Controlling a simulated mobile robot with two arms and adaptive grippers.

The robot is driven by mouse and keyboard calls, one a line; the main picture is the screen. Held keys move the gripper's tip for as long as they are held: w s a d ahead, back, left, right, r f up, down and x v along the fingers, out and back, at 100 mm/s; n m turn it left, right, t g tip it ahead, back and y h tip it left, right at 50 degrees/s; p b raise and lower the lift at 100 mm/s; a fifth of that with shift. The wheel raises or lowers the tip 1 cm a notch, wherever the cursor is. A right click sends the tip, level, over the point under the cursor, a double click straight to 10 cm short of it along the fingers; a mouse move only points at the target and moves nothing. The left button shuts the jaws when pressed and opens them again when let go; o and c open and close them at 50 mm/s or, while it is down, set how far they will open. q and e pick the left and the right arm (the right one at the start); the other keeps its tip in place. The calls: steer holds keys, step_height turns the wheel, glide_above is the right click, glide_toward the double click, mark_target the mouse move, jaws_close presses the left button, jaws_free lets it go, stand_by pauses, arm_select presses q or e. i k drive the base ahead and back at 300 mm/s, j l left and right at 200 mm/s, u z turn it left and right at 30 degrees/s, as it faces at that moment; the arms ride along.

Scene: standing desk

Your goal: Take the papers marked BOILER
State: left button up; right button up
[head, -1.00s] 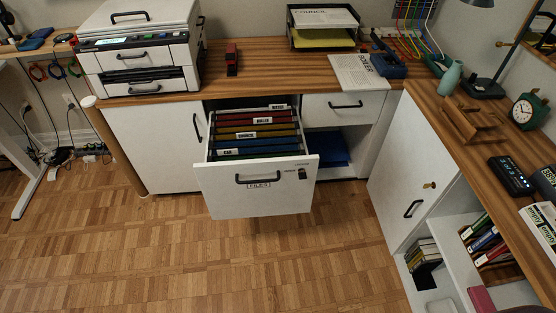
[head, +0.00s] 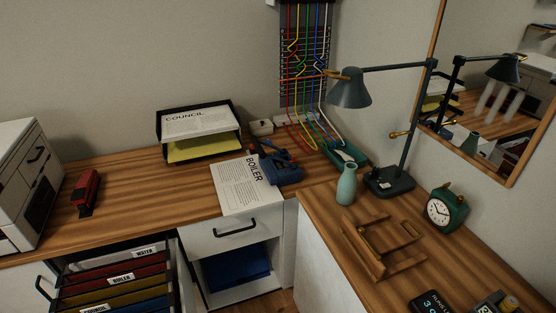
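The paper marked BOILER (head: 240,190) lies flat on the wooden desk, its front edge at the desk edge above a white drawer. A blue device (head: 282,170) lies at its right edge, beside or partly on it; I cannot tell which. Below left, an open file drawer holds hanging folders, among them a red one labelled BOILER (head: 122,278), with WATER (head: 145,252) behind it and COUNCIL (head: 95,310) in front. Neither of my grippers shows in the head view.
A two-level tray (head: 203,150) holds a COUNCIL paper and yellow sheets. A red stapler (head: 86,190) stands left. A lamp (head: 390,178), a green vase (head: 346,185), a wooden stand (head: 380,248) and a clock (head: 443,210) crowd the right desk. Bare desk lies left of the BOILER paper.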

mark_target(242, 186)
steer(key=k+j+u, duration=0.1)
steer(key=k+u, duration=0.15)
steer(key=u, duration=0.25)
steer(key=k+j+u, duration=0.15)
steer(key=u, duration=0.35)
steer(key=k+j, duration=0.05)
